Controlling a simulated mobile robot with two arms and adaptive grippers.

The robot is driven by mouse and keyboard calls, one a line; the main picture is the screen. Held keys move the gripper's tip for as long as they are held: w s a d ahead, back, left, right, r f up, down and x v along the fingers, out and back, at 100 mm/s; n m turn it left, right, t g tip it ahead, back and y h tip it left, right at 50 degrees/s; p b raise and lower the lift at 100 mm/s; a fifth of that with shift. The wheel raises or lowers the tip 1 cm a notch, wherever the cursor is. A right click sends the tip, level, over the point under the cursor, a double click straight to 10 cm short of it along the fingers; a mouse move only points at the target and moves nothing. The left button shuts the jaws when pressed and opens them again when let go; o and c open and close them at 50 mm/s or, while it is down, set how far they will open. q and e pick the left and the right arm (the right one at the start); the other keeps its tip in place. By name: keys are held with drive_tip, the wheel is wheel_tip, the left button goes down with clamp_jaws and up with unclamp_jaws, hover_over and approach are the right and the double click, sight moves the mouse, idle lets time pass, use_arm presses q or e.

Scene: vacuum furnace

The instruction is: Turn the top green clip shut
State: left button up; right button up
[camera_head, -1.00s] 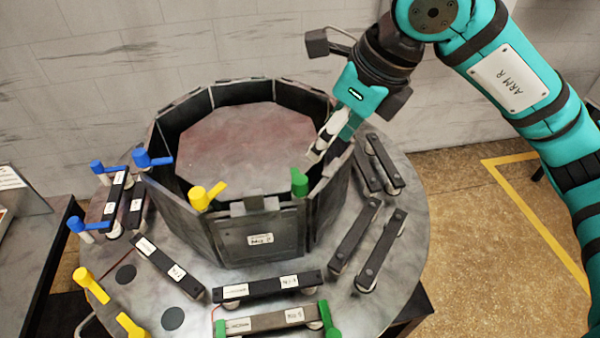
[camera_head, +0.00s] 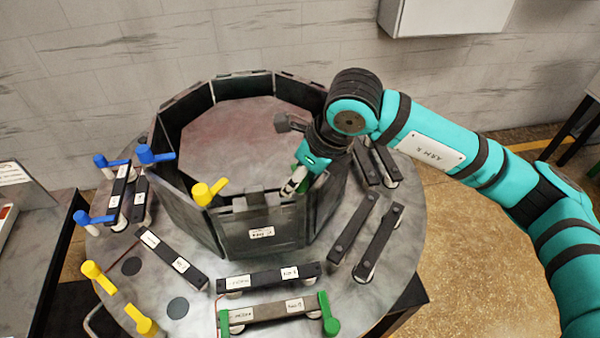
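The top green clip (camera_head: 302,152) is on the front right rim of the dark many-sided furnace wall (camera_head: 262,232). Only a small green patch of it shows beside my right gripper, which hides the rest, so I cannot tell how the clip is turned. My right gripper (camera_head: 291,185) reaches down over the rim at the clip, its pale fingertips close to the wall's top edge. I cannot tell whether the fingers are open or whether they touch the clip. My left gripper is out of view.
A yellow clip (camera_head: 208,192) and a blue clip (camera_head: 154,155) sit farther left on the rim. Lower green clips (camera_head: 327,314), yellow clips and dark bars lie around the round metal table (camera_head: 205,275). A grey wall stands behind.

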clamp_jaws()
drive_tip(key=shift+f+n+b, duration=0.2)
drive_tip(key=shift+n+b, duration=0.2)
drive_tip(key=shift+b, duration=0.35)
drive_tip(key=n+g+b, duration=0.1)
drive_tip(key=n+b, duration=0.1)
drive_tip(key=b, duration=0.1)
drive_tip(key=n+g+b, duration=0.1)
drive_tip(key=n+b, duration=0.2)
drive_tip(key=shift+n+y+b, duration=0.3)
drive_tip(key=shift+y+b, duration=0.05)
drive_tip(key=shift+y, duration=0.05)
drive_tip(key=n+g+b, duration=0.1)
drive_tip(key=n, duration=0.1)
drive_tip(key=shift+r+n+b, duration=0.1)
drive_tip(key=shift+n+b, duration=0.25)
drive_tip(key=shift+n, duration=0.05)
drive_tip(key=n+g+b, duration=0.1)
drive_tip(key=n, duration=0.1)
drive_tip(key=shift+n+g, duration=0.3)
drive_tip(key=n+h, duration=0.1)
drive_tip(key=n, duration=0.1)
drive_tip(key=shift+r+n+g+b, duration=0.1)
drive_tip(key=shift+n+g+b, duration=0.2)
drive_tip(key=shift+g, duration=0.1)
drive_tip(key=shift+n+g+h, duration=0.4)
drive_tip(key=shift+n+h, duration=0.1)
drive_tip(key=shift+n, duration=1.2)
